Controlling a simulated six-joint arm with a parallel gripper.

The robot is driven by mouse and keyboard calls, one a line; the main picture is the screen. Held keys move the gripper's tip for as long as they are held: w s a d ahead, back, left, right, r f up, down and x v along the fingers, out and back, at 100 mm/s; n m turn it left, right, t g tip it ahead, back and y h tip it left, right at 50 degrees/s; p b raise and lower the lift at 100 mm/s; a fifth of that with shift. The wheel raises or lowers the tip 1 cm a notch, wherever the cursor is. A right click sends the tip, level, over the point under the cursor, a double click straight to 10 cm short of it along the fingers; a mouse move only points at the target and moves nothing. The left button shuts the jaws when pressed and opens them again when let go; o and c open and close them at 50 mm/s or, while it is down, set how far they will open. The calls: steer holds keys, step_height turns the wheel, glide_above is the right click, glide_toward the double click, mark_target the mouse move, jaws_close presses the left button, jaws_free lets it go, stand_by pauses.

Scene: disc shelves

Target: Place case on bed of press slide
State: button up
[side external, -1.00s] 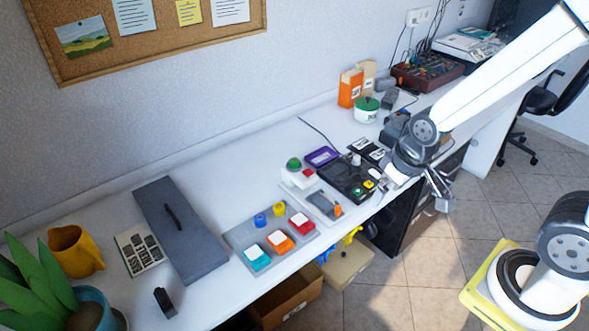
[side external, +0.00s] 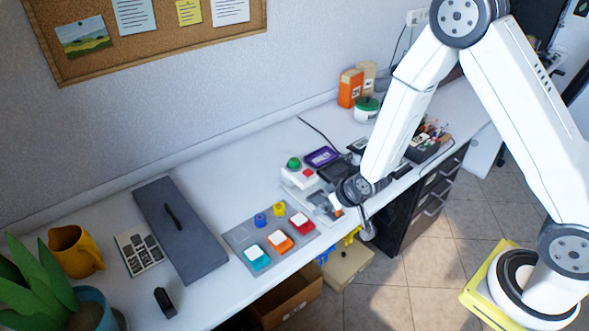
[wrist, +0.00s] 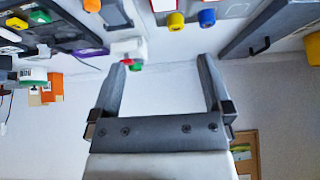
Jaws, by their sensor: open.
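Three case-like blocks with white tops, teal (side external: 257,257), orange (side external: 280,242) and red (side external: 301,223), sit on a grey tray (side external: 238,236); I cannot tell which is the task's case. What looks like the press slide, a pale plate with an orange handle (side external: 336,201), lies right of the tray, partly hidden by my wrist. My gripper (wrist: 162,63) is open and empty in the wrist view, its fingers spread apart. In the side view it is near the table's front edge, right of the tray, and its fingertips are hard to make out.
A white box with green and red buttons (side external: 298,174) stands behind the slide. A blue knob (side external: 260,220) and a yellow knob (side external: 279,209) are at the tray's back. A dark grey panel with a handle (side external: 181,232) lies left. Black bins (side external: 428,143) stand right.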

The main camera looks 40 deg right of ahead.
steer(key=t, duration=0.2)
glide_toward(304, 224)
steer(key=shift+w+f, duration=0.2)
steer(key=shift+f, duration=0.25)
steer(key=shift+x, duration=1.3)
steer(key=shift+x, duration=2.55)
steer(key=shift+w+r, duration=0.1)
steer(key=c, duration=1.3)
